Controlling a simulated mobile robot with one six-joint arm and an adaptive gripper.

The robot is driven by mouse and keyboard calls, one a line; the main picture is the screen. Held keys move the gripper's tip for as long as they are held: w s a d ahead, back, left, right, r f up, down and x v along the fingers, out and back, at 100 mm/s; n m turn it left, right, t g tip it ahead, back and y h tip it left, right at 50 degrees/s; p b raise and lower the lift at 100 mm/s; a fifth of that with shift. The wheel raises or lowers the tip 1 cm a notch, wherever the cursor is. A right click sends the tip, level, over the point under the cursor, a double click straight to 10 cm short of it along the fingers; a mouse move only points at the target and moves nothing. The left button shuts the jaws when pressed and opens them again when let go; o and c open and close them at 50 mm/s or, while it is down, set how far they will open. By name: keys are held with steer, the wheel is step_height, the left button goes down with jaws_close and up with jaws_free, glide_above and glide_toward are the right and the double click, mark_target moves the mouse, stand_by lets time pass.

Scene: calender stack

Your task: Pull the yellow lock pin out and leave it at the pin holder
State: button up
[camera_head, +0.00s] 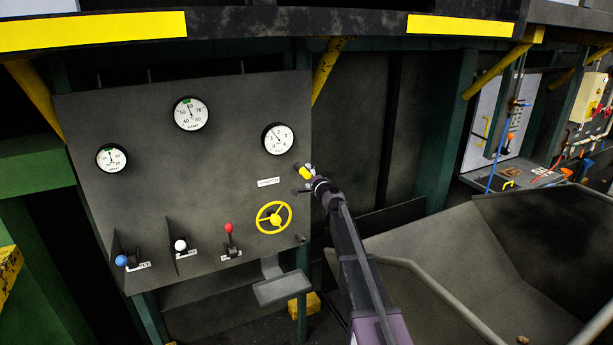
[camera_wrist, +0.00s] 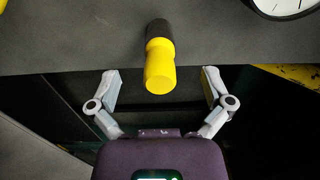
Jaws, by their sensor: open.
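The yellow lock pin (camera_wrist: 160,68) sticks out of the grey panel in the wrist view, with a black part at its base. It also shows in the head view (camera_head: 305,172) at the panel's right edge, partly hidden by my gripper. My gripper (camera_wrist: 161,78) is open, with one finger on each side of the pin and a clear gap to both. It also shows in the head view (camera_head: 307,181), at the end of my arm. A grey tray (camera_head: 281,289) hangs below the panel; I cannot tell whether it is the pin holder.
The grey panel (camera_head: 140,210) carries dial gauges, a yellow handwheel (camera_head: 273,217) below the pin, and blue, white and red-knobbed levers. A dial (camera_head: 278,139) sits close above left of the pin. A large grey hopper (camera_head: 440,290) stands at the right.

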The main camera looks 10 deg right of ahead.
steer(key=shift+v, duration=2.6)
steer(key=s+a+f+n+g+y, duration=0.1)
steer(key=s+a+f+n+g, duration=0.25)
steer(key=s, duration=0.35)
steer(key=s+a+f+n+g, duration=0.2)
steer(key=s+f+n+g, duration=0.15)
steer(key=s, duration=0.35)
steer(key=s+a+f+n+g+y, duration=0.1)
steer(key=s+a+f+n+g, duration=0.1)
steer(key=s+f+n+g, duration=0.3)
steer(key=s+d+f+n+g+h, duration=0.1)
steer(key=s+d+f+g+h, duration=0.1)
steer(key=s, duration=0.9)
steer(key=s+d+f+n+g+h, duration=0.1)
steer(key=s+d+f+g+h, duration=0.2)
steer(key=s, duration=0.9)
steer(key=d+f+h, duration=0.1)
steer(key=d+h, duration=0.1)
steer(key=d, duration=0.1)
steer(key=shift+s+f+h, duration=0.3)
